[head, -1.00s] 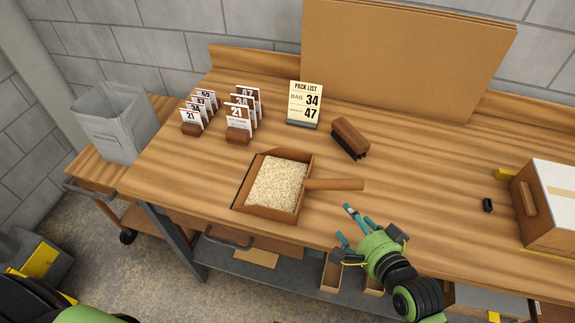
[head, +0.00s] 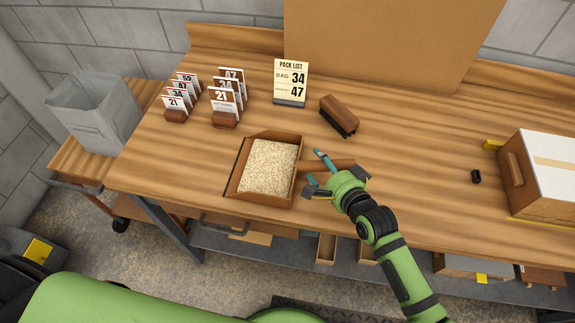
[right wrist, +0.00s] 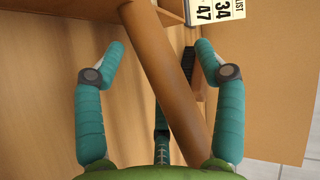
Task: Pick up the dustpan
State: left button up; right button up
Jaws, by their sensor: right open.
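The dustpan (head: 243,190) is a brown wooden pan full of pale grains, lying on the workbench near its front edge. Its round wooden handle (head: 342,164) points right. My right gripper (head: 314,168) is open at the handle, with one finger on the far side and one on the near side. In the right wrist view the handle (right wrist: 165,80) runs slantwise between the two spread teal fingers (right wrist: 160,52), with gaps on both sides. I cannot tell the gripper's height over the handle. My left gripper is not in view.
A brush (head: 339,115) lies behind the handle. A pack list sign (head: 290,82) and number cards (head: 226,98) stand farther back. A wooden box (head: 510,165) and a small black object (head: 476,177) are at right. A grey bag (head: 95,110) stands on the left cart.

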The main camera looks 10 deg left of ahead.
jog(key=shift+s, duration=0.1)
jog(key=c, duration=1.2)
grip_shut()
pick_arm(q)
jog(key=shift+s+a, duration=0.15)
pick_arm(e)
jog(key=shift+r, duration=0.1)
jog(key=shift+r, duration=0.1)
